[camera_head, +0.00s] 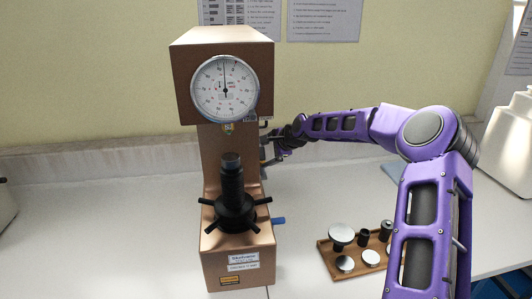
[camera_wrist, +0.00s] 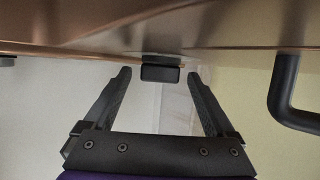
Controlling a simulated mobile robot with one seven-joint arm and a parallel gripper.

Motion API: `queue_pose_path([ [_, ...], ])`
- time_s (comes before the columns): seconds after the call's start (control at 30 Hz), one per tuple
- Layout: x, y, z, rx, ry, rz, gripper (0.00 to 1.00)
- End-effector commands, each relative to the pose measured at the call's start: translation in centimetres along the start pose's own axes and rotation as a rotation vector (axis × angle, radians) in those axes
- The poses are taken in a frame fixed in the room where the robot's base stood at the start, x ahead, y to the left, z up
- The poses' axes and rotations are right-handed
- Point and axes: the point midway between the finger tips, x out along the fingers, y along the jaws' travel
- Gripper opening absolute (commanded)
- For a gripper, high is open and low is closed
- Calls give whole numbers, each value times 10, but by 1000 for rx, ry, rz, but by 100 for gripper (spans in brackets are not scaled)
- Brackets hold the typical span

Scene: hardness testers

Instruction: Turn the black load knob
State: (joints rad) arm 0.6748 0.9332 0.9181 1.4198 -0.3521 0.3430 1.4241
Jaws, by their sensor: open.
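The copper-coloured hardness tester (camera_head: 222,160) stands on the white bench in the head view. My gripper (camera_head: 268,153) is at its right side, below the dial. In the wrist view, the black load knob (camera_wrist: 160,73) sticks out from the tester's side (camera_wrist: 215,58). My gripper (camera_wrist: 159,78) is open, with one fingertip on each side of the knob. A gap shows between each finger and the knob. In the head view I cannot make out the knob clearly among the dark parts by my gripper.
A bent black handle (camera_wrist: 284,98) is right of my gripper in the wrist view. The tester has a round dial (camera_head: 225,89), a black spoked handwheel (camera_head: 235,212) and a blue lever (camera_head: 278,220). A wooden tray (camera_head: 324,246) with several metal pieces stands at the right.

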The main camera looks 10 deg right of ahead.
Motion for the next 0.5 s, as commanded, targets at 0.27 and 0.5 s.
queue_pose_path([
  [0.27, 0, 0, 0, 0, 0, 0, 59],
  [0.5, 0, 0, 0, 0, 0, 0, 16],
])
